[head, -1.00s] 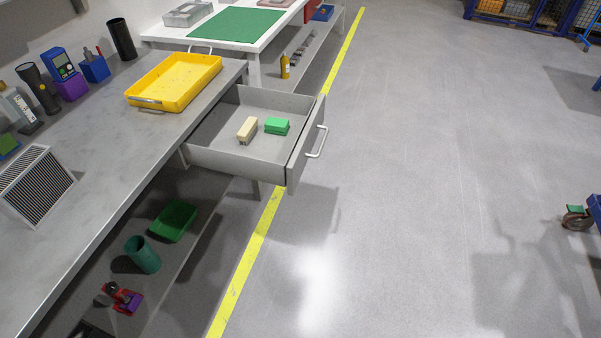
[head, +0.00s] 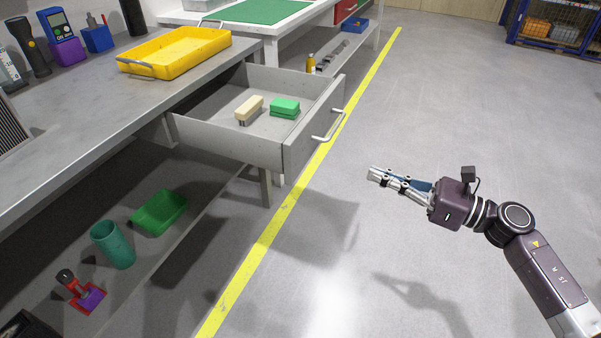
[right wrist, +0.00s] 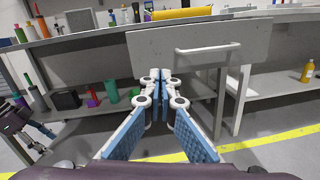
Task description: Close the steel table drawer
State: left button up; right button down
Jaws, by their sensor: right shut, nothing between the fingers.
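The grey steel drawer (head: 228,145) stands pulled out from under the steel table (head: 100,92). It holds a cream block (head: 249,108) and a green block (head: 285,107). Its front bears a pale bar handle (head: 329,129), which also shows in the right wrist view (right wrist: 207,49). My right gripper (head: 374,175) is shut and empty, in the air to the right of the drawer front and apart from it. In the right wrist view its fingers (right wrist: 160,84) point toward the drawer front (right wrist: 190,65). My left gripper is not clearly seen in the head view.
A yellow tray (head: 178,56) lies on the tabletop behind the drawer. A lower shelf holds a green bin (head: 160,212) and a teal cup (head: 112,244). A yellow floor line (head: 252,256) passes below the drawer. The floor to the right is open.

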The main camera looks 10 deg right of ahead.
jog(key=s+a+n+g, duration=0.1)
jog(key=a+n+g, duration=0.1)
jog(key=n, duration=0.1)
pick_arm(q)
jog(key=shift+s+a+r, duration=0.15)
jog(key=shift+s+r, duration=0.8)
pick_arm(e)
send_near(298, 157)
jog(key=shift+y, duration=0.4)
jog(key=x, duration=0.7)
jog(key=shift+w+f, duration=0.1)
jog(key=shift+f, duration=0.1)
